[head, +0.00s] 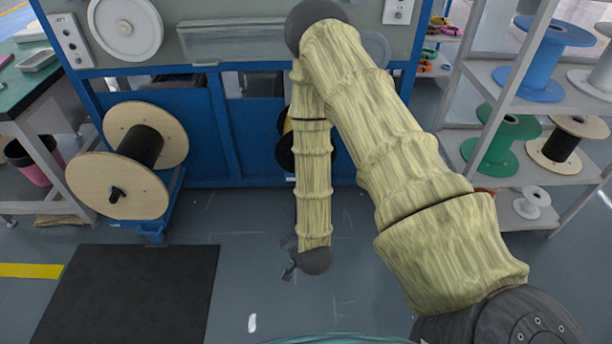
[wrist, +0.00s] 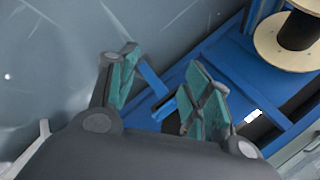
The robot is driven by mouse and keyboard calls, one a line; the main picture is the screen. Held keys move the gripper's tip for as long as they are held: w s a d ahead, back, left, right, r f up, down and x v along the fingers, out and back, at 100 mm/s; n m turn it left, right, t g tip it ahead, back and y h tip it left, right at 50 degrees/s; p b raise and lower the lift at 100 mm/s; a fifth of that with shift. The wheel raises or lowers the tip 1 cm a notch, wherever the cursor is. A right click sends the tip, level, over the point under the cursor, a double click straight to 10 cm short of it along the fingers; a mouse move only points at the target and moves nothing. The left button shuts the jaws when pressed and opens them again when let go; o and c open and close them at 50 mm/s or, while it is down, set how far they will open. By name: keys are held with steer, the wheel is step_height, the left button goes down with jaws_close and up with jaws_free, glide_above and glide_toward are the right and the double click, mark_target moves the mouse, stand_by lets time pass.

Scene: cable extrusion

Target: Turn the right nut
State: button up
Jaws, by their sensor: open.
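My gripper (head: 289,258) hangs low over the floor in the middle of the head view, in front of the blue machine. In the wrist view the gripper (wrist: 160,80) is open, its two green-padded fingers apart with nothing between them. A dark spool (head: 285,152) with a yellowish edge sits on the machine, mostly hidden behind my arm. Its nut is not visible. A wooden spool (wrist: 272,45) shows at the wrist view's upper right; I cannot tell which one.
The blue machine (head: 235,130) spans the back. A black mat (head: 130,295) lies on the floor at left. A shelf (head: 560,100) with several spools stands at right. A blue frame (wrist: 220,65) runs beyond my fingers in the wrist view. Floor around the gripper is clear.

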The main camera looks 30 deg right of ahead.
steer(key=w+d+m+t+h+b, duration=0.3)
steer(key=w+d+m+h+b, duration=0.1)
steer(key=w+d+m+b, duration=0.7)
steer(key=w+d+r+m+t+h+b, duration=0.1)
steer(key=w+d+m+t+h+b, duration=0.3)
steer(key=w+d+m+b, duration=0.8)
steer(key=w+m, duration=0.2)
steer(key=w, duration=0.3)
steer(key=shift+w+d+r+h, duration=0.2)
steer(key=shift+d+h, duration=0.1)
steer(key=shift+h, duration=0.1)
steer(key=shift+s, duration=0.1)
steer(key=c, duration=1)
